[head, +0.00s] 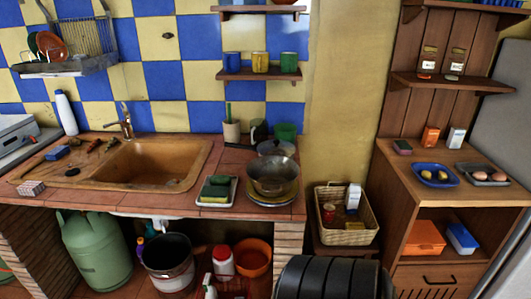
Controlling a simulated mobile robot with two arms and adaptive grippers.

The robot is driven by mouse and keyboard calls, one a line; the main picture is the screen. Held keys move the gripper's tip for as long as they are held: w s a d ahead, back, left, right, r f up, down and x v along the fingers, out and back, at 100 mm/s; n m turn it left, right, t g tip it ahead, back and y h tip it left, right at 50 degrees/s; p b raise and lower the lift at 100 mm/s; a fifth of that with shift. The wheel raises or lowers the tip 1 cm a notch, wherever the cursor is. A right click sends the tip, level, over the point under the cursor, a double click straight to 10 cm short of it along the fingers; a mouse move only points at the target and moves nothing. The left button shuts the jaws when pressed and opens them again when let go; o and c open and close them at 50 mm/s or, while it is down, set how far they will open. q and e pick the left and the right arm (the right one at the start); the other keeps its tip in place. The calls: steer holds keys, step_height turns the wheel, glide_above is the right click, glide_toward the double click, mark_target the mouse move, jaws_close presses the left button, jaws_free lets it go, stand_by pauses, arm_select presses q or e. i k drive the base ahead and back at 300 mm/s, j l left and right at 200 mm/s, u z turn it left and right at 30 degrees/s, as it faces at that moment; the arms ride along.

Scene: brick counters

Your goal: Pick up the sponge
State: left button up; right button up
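A green and yellow block that looks like a sponge (214,190) lies on a small pale tray (232,196) on the tiled counter, right of the sink and left of the pots. A small blue block (57,152) lies on the counter at the left of the sink; it could also be a sponge, but it is too small to tell. Neither of my grippers is in view.
A brown sink (150,165) with a tap (126,122) fills the middle of the counter. A metal pot (273,176) stands close right of the tray. A wicker basket (347,232) sits lower right. A green gas cylinder (97,250) and a bucket (168,262) stand below.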

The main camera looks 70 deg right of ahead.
mark_target(210, 194)
steer(key=z, duration=1.8)
